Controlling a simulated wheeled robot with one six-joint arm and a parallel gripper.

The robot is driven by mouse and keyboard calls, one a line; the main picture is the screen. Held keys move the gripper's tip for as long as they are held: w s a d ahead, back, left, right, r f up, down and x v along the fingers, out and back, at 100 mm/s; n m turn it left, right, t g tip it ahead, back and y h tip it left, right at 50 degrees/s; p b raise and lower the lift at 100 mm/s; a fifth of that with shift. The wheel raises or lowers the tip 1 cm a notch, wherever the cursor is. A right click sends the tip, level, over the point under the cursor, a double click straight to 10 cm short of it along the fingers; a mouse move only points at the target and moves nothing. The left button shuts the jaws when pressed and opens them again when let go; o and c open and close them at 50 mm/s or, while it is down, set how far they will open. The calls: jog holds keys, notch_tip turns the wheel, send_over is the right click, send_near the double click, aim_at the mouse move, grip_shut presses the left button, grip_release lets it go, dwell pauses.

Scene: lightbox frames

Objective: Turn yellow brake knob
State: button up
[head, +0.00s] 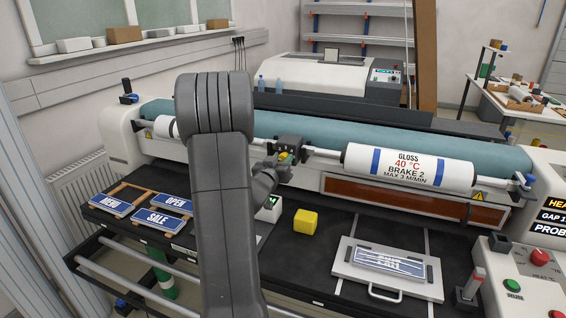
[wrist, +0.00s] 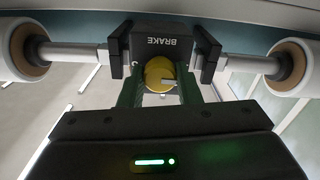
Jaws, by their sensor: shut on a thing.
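The yellow brake knob (wrist: 160,74) sits on a dark block marked BRAKE (wrist: 162,44), between two white rolls on a shaft. A light pointer mark shows on the knob's lower part. My gripper (wrist: 163,88) is at the knob, with a finger on each side of it, shut on it. The knob's exact setting cannot be read.
A white roll (head: 408,168) printed "GLOSS 40 °C BRAKE 2 MAX 3 M/MIN" hangs right of the brake block. A control panel (head: 520,285) stands at right.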

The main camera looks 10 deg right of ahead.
jog(key=m+b, duration=0.8)
jog(key=b, duration=0.1)
jog(key=shift+d, duration=0.1)
jog(key=shift+m, duration=0.3)
dwell(0.4)
jog(key=o, duration=1)
jog(key=shift+s+d, duration=0.1)
jog(key=shift+c, duration=0.2)
